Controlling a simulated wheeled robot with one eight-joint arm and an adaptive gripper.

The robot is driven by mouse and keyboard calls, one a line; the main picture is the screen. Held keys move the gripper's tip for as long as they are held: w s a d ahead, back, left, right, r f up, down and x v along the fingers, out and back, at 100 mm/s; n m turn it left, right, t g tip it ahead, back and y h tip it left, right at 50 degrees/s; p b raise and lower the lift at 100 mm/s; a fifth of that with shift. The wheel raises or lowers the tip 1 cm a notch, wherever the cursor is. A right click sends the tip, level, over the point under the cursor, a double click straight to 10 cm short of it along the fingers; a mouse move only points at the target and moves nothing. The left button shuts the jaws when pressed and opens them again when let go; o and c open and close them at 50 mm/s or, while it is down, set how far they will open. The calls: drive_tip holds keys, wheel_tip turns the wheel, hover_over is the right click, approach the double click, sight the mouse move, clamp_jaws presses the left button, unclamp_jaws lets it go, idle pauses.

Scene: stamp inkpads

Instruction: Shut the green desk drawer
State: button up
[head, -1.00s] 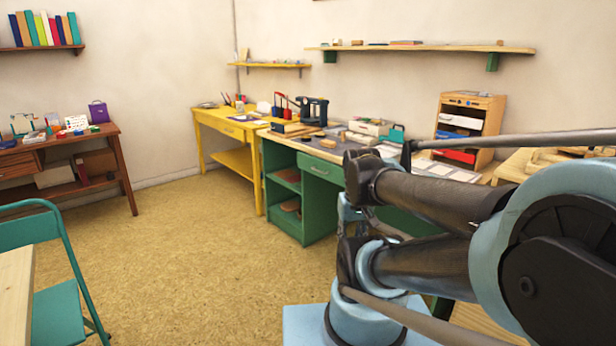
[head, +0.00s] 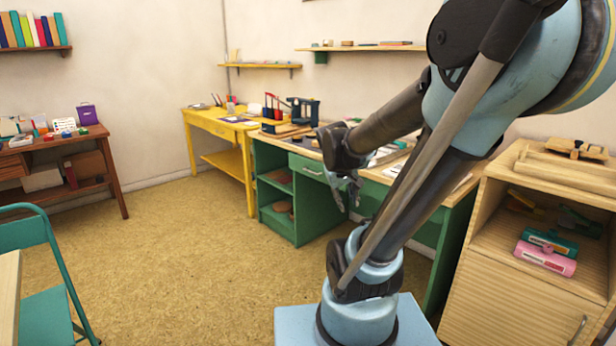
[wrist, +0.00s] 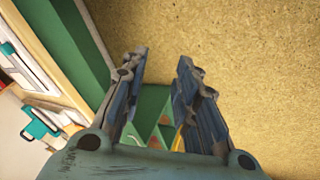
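The green desk (head: 297,228) stands against the back wall, with open shelves at its left end. Its drawer (head: 301,167), with a small metal handle (head: 313,172), is under the top; my arm hides its right part. I cannot tell how far the drawer stands out. My gripper (head: 346,192) hangs in front of the desk, just right of the handle in the picture. In the wrist view my gripper (wrist: 161,62) is open, with nothing between its fingertips. A green front (wrist: 86,45) runs along the left there, apart from the fingers.
Tools and boxes cover the desk top; a teal item (wrist: 40,125) lies near its edge in the wrist view. A wooden cabinet (head: 490,282) stands at right, a yellow table (head: 214,130) beyond the desk, and a teal chair (head: 40,270) at left. The floor (head: 190,265) between is clear.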

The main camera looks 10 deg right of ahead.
drive_tip(key=w+a+n+t+h, duration=0.2)
drive_tip(key=w+n+t+h, duration=0.2)
drive_tip(key=w, duration=2.3)
drive_tip(key=w+a+f+n+t+h, duration=0.1)
drive_tip(key=w+a+f+n+t, duration=0.2)
drive_tip(key=w+a+f, duration=0.4)
drive_tip(key=w+a+f+n+t, duration=0.2)
drive_tip(key=w+a+f+t, duration=0.15)
drive_tip(key=w, duration=0.55)
drive_tip(key=f+x, duration=0.1)
drive_tip(key=x, duration=1.5)
drive_tip(key=shift+w+f+g, duration=0.2)
drive_tip(key=shift+f+g, duration=0.15)
drive_tip(key=shift+c, duration=0.5)
clamp_jaws()
